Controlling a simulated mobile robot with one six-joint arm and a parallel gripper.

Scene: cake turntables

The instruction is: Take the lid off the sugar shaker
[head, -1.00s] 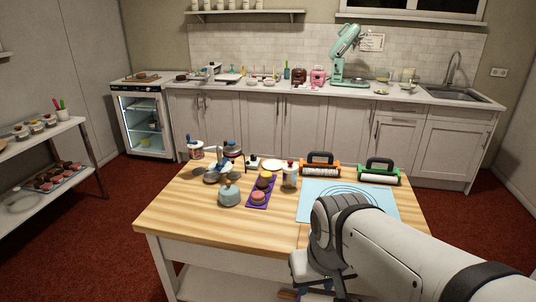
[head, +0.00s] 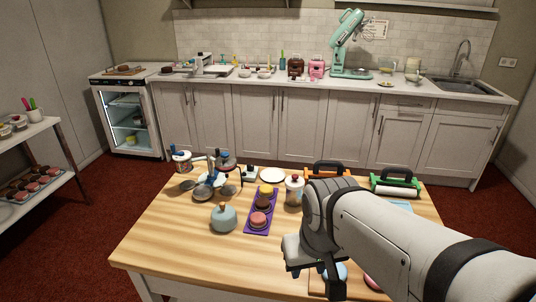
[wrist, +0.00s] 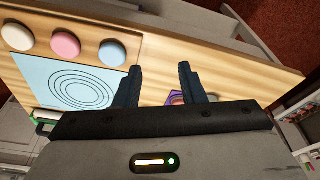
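The likely sugar shaker (head: 294,192) is a small pale jar with a red-tipped top, standing upright on the wooden table just right of the purple tray. Its lid appears to be on, though the detail is small. My gripper (wrist: 158,82) is open in the wrist view, with two dark fingers spread apart and nothing between them. In the head view my gripper hangs over the table's near right part, in front of the shaker and apart from it. The shaker cannot be made out in the wrist view.
The purple tray (head: 252,228) holds several round cakes. A blue-grey pot (head: 223,218) stands left of it, with turntables behind. A green-framed roller (head: 395,187) stands at the back right. A blue mat (wrist: 78,84) lies near round coloured pieces. The table's front left is clear.

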